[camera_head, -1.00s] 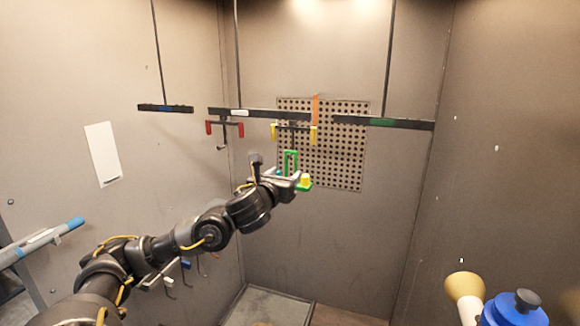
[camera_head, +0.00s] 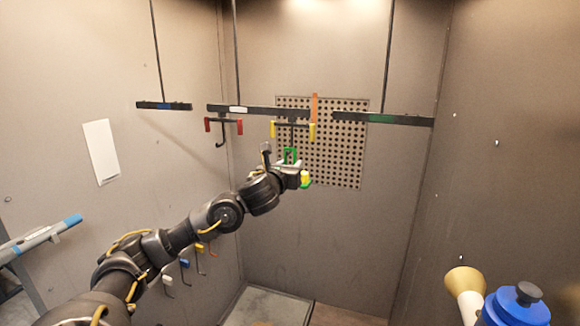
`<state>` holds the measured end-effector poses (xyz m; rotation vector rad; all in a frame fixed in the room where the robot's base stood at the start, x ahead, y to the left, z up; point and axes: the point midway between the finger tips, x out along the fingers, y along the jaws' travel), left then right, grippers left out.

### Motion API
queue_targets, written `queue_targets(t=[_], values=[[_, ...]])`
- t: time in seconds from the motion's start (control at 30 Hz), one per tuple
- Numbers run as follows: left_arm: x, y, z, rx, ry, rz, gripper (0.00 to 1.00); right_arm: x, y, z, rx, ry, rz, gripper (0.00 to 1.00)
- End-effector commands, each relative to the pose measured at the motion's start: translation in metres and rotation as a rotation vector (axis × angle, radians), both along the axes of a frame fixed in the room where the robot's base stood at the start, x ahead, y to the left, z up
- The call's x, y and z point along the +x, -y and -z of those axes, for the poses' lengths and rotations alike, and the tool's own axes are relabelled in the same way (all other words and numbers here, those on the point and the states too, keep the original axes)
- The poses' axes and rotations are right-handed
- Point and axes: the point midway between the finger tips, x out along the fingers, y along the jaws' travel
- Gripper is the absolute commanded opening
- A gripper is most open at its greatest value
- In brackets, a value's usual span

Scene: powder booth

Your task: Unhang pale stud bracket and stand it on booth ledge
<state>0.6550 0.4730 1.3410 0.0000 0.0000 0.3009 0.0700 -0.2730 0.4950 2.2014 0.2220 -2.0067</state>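My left gripper (camera_head: 298,175) is at the middle of the view, just below the hanger with yellow ends (camera_head: 293,130). Green parts (camera_head: 290,154) and a small yellow block (camera_head: 305,177) show at its tip. I cannot tell whether these belong to the gripper or to a held piece, nor whether its fingers are open or shut. No pale stud bracket can be made out clearly. My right gripper is not in view.
A dark bar (camera_head: 258,110) hangs above the yellow-ended hanger and a red-ended hanger (camera_head: 223,126). Other bars hang left (camera_head: 164,105) and right (camera_head: 382,119). A perforated panel (camera_head: 345,150) is behind. A low grey slab (camera_head: 268,308) lies below. A blue container (camera_head: 515,310) stands lower right.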

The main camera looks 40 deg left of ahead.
Motion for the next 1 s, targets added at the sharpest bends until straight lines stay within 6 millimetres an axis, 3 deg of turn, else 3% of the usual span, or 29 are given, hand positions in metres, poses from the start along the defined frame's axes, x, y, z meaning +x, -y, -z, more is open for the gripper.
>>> queue_targets(t=[0.03, 0.17, 0.2, 0.4, 1.0], values=[[0.000, 0.000, 0.000, 0.000, 0.000, 0.000, 0.17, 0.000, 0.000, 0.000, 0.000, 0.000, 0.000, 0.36], [0.000, 0.000, 0.000, 0.000, 0.000, 0.000, 0.00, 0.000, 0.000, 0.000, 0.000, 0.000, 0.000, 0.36], [0.000, 0.000, -0.001, 0.000, 0.002, 0.000, 0.27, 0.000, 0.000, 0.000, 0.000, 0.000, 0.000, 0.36], [0.000, 0.000, -0.001, 0.000, 0.002, 0.000, 0.01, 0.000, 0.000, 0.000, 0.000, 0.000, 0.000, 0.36], [0.000, 0.000, -0.017, 0.000, 0.003, 0.000, 0.00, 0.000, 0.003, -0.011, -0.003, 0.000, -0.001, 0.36]])
